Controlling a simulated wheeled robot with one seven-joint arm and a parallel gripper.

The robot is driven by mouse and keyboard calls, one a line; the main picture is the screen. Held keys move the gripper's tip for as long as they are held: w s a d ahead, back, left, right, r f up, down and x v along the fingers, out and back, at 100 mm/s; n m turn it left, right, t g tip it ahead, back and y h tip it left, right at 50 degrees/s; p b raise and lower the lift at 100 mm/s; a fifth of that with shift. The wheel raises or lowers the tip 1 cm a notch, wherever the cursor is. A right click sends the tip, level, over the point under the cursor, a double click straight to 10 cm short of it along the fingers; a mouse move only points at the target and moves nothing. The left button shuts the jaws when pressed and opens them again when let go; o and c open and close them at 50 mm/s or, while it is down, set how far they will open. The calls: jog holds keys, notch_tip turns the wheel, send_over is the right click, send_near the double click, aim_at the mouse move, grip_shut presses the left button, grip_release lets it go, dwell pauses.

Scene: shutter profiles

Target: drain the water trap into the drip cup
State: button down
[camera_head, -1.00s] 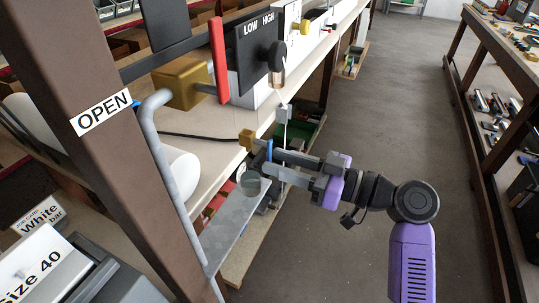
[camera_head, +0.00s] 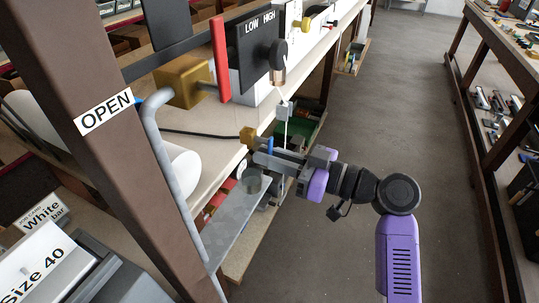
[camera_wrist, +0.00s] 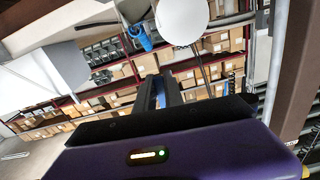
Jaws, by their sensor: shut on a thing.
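A brass fitting (camera_head: 247,135) sits at the bench's front edge, with a small blue piece (camera_head: 269,145) beside it. I take these as parts of the water trap; the rest of it is hidden or unclear. My gripper (camera_head: 262,159) is just below the bench edge, its jaws shut on the blue piece. In the wrist view my gripper (camera_wrist: 158,88) points away, with blue (camera_wrist: 160,99) showing between the dark fingers. A clear grey cup (camera_head: 252,183), likely the drip cup, stands on a low metal shelf (camera_head: 225,228), below and left of my fingertips. Its contents cannot be made out.
A grey bent pipe (camera_head: 165,155) and a brown post (camera_head: 95,130) with an OPEN label stand at left. A grey block (camera_head: 284,111) with a thin white rod hangs close above my gripper. The floor (camera_head: 400,110) at right is clear.

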jog(key=shift+s, duration=0.1)
jog(key=shift+s+a+r+m+p, duration=0.15)
jog(key=shift+s+r+m+p, duration=0.4)
jog(key=shift+m+p, duration=1.85)
jog(key=shift+s+a+r+m+p, duration=0.15)
jog(key=shift+s+r+m+p, duration=0.35)
jog(key=shift+m+p, duration=1.9)
jog(key=shift+s+a+r+m+p, duration=0.15)
jog(key=shift+s+r+m+p, duration=0.75)
jog(key=shift+m, duration=2.6)
jog(key=shift+w+f+p, duration=0.3)
jog(key=shift+w+p, duration=0.2)
jog(key=c, duration=1.4)
grip_release()
jog(key=shift+c, duration=0.2)
